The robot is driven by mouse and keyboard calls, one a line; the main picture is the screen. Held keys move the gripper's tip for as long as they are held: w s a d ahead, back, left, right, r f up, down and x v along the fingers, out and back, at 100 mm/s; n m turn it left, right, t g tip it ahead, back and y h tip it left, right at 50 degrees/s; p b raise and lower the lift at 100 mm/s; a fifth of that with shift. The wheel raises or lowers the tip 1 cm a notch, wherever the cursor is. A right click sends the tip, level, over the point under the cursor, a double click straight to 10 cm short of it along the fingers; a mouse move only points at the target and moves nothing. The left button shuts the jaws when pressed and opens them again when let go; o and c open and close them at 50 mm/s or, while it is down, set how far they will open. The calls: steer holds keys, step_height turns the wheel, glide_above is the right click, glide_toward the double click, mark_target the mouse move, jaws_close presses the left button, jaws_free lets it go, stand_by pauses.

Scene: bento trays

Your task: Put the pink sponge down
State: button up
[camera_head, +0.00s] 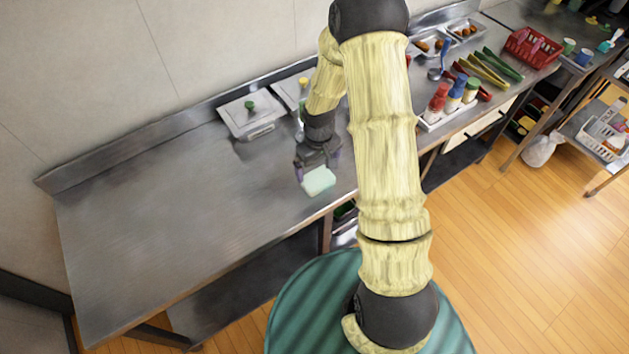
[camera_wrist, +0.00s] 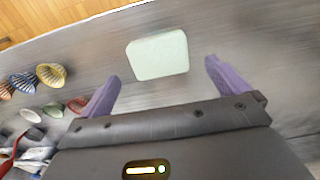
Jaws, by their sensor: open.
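A pale mint-green, block-shaped sponge (camera_head: 319,182) lies on the steel counter near its front edge. It also shows in the wrist view (camera_wrist: 158,55), flat on the metal surface. I see no pink sponge in either view. My gripper (camera_head: 318,164) is right at the sponge, with its purple fingers spread wide. In the wrist view the gripper (camera_wrist: 163,72) is open, and the sponge sits between and just beyond the fingertips, with a gap on each side. Nothing is held.
A lidded metal container (camera_head: 250,116) stands at the back of the counter. A tray of bottles (camera_head: 453,100), vegetables (camera_head: 487,68) and a red basket (camera_head: 532,47) are to the right. Several small coloured cups (camera_wrist: 51,75) show left in the wrist view. The counter's left half (camera_head: 160,215) is clear.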

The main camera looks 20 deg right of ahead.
mark_target(318, 179)
steer(key=shift+f, duration=1.05)
steer(key=shift+f, duration=0.1)
steer(key=shift+w+f+p, duration=0.15)
steer(key=shift+f+p, duration=0.9)
steer(key=shift+f, duration=1.45)
steer(key=c, duration=0.9)
steer(key=shift+o, duration=0.2)
